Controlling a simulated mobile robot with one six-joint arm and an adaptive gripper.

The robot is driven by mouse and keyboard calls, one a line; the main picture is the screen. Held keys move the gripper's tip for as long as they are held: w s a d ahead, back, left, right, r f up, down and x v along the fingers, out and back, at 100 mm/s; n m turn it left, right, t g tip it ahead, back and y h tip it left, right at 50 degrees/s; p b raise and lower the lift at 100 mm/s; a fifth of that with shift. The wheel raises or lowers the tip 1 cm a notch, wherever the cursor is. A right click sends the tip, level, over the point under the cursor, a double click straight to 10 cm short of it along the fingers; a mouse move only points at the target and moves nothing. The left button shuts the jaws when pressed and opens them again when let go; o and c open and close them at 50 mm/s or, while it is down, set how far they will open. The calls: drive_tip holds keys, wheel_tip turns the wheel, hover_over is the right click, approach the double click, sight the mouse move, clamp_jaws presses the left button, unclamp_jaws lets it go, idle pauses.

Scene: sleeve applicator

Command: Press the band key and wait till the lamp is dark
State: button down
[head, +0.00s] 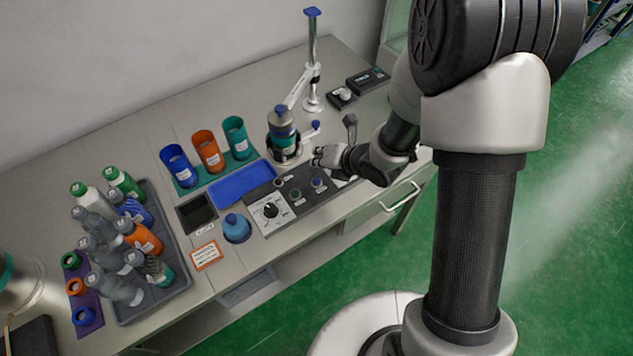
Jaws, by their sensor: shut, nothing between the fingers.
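A dark control panel (303,190) lies along the front of the bench, with a few small round keys on it. One key (317,184) looks blue, and another (296,194) looks greenish. I cannot read which is the band key, and I cannot make out whether a lamp is lit. A grey bottle (282,118) with a blue cap and a teal lower part stands upright in the round holder (286,153) behind the panel. My gripper (316,157) is shut and empty, just right of the holder and above the panel's back side; contact is not clear.
A blue tray (240,186) and blue, orange and teal sleeve cups (207,152) stand left. A grey crate (181,275) of several bottles is at far left. A metal post (313,65) rises behind the holder.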

drive_tip(key=b, duration=0.3)
hover_over(320, 179)
wheel_tip(320, 179, down, 4)
drive_tip(key=shift+a+f, duration=0.1)
drive_tip(key=shift+f, duration=0.1)
drive_tip(key=shift+f+b, duration=0.5)
drive_tip(key=shift+f, duration=0.15)
idle(0.6)
drive_tip(key=shift+f+b, duration=0.3)
drive_tip(key=shift+b, duration=0.45)
drive_tip(key=shift+f+b, duration=0.35)
drive_tip(key=shift+b, duration=0.05)
drive_tip(key=shift+r, duration=0.15)
idle(0.4)
drive_tip(key=shift+s+r+p, duration=0.1)
drive_tip(key=shift+r+p, duration=0.3)
drive_tip(key=shift+r, duration=0.3)
drive_tip(key=shift+r, duration=0.1)
drive_tip(key=shift+r+p, duration=1.55)
drive_tip(key=shift+r, duration=0.85)
